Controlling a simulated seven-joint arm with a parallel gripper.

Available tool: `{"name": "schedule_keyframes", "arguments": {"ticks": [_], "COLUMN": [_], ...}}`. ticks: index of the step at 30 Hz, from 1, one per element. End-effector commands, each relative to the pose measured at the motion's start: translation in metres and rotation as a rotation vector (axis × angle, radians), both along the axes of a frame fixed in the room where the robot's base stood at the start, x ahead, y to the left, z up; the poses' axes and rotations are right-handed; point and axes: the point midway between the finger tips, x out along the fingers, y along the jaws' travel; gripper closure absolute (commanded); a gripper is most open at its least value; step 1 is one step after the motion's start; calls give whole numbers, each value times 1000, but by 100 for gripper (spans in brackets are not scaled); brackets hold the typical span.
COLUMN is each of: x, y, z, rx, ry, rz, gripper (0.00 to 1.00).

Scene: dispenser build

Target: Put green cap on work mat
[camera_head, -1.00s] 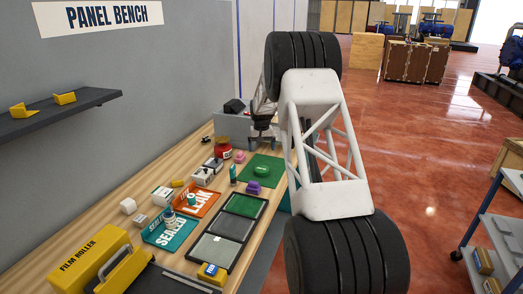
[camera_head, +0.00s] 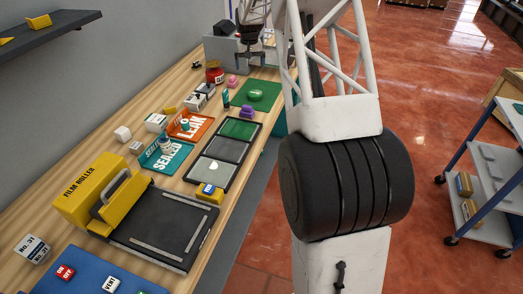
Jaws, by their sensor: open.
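A green rounded piece (camera_head: 257,95), which looks like the green cap, lies on a flat green mat (camera_head: 270,85) on the far right part of the wooden bench. I cannot tell for sure that this mat is the work mat. My gripper (camera_head: 249,57) is near the top centre of the picture, above and beyond the green piece and apart from it. It is open and seems empty; its fingertips are small and hard to make out. My white arm frame comes close to the mat's right side.
A purple piece (camera_head: 246,111) and a teal bottle (camera_head: 226,97) stand by the mat. A red jar (camera_head: 214,74) is at its far left. A dark three-panel tray (camera_head: 206,167), an orange tray (camera_head: 204,130) and a yellow film roller (camera_head: 90,190) fill the nearer bench.

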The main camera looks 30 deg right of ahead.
Motion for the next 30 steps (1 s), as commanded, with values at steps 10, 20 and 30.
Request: {"name": "schedule_keyframes", "arguments": {"ticks": [10,20,30], "x": [-73,-151,-238], "y": [54,101,144], "z": [72,122,158], "rx": [-9,-16,-22], "ry": [-32,-58,-87], "rz": [39,75,112], "gripper": [0,0,0]}}
